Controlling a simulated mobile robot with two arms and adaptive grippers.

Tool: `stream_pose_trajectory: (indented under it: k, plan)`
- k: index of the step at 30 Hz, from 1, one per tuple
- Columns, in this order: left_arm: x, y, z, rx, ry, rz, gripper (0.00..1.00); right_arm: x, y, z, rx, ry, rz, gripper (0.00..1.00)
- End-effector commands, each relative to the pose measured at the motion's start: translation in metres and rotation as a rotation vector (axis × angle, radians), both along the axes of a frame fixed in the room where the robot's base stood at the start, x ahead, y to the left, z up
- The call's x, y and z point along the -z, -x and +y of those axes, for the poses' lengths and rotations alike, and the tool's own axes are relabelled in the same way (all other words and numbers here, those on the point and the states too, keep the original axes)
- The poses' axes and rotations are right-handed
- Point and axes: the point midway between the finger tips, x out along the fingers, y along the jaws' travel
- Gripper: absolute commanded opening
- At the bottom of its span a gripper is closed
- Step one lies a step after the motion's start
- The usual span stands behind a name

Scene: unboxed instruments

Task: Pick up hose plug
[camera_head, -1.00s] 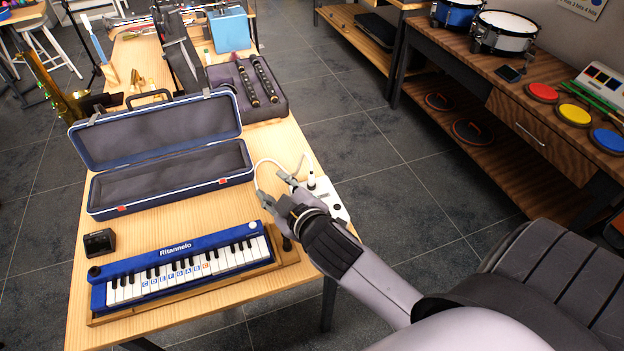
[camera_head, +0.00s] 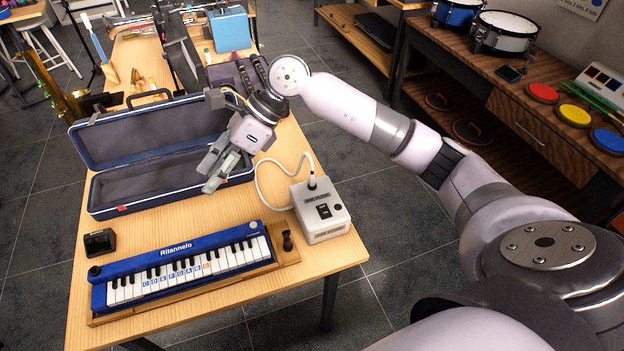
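The black hose plug (camera_head: 311,182) stands upright in the top of a white box (camera_head: 322,222) at the table's right edge. A thin white hose (camera_head: 262,188) loops left from the plug and back down to the box's left side. My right gripper (camera_head: 212,172) is left of the plug, above the front edge of the open blue case (camera_head: 170,192). Its fingers look apart, with nothing visible between them, and it is clear of the plug. My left gripper is not in view.
A blue keyboard (camera_head: 180,268) lies on a wooden stand with a small black peg (camera_head: 288,240) at its right end. A small black device (camera_head: 99,242) is at the left. A grey tray (camera_head: 238,72) with dark instruments is behind my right arm.

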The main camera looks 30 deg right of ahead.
Motion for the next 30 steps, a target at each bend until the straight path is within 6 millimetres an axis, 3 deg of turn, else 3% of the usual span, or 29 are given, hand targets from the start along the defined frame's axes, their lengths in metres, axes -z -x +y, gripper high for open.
stream_pose_trajectory:
  k: [1, 6, 9, 12, 17, 30]
  plan:
    - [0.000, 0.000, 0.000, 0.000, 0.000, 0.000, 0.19, 0.002, -0.009, -0.034, -0.001, 0.141, -0.011, 0.37]
    - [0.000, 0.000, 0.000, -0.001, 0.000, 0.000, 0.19, -0.002, -0.017, -0.144, 0.021, 0.548, 0.038, 0.37]
    - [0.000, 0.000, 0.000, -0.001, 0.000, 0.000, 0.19, -0.013, -0.013, -0.188, 0.047, 0.696, 0.084, 0.37]
    - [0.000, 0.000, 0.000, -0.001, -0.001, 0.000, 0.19, -0.021, -0.009, -0.214, 0.066, 0.776, 0.118, 0.37]
    - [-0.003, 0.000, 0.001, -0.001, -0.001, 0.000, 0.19, -0.012, -0.006, -0.223, 0.070, 0.809, 0.138, 0.37]
    - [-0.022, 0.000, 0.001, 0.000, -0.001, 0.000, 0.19, 0.078, -0.005, -0.221, 0.068, 0.803, 0.137, 0.37]
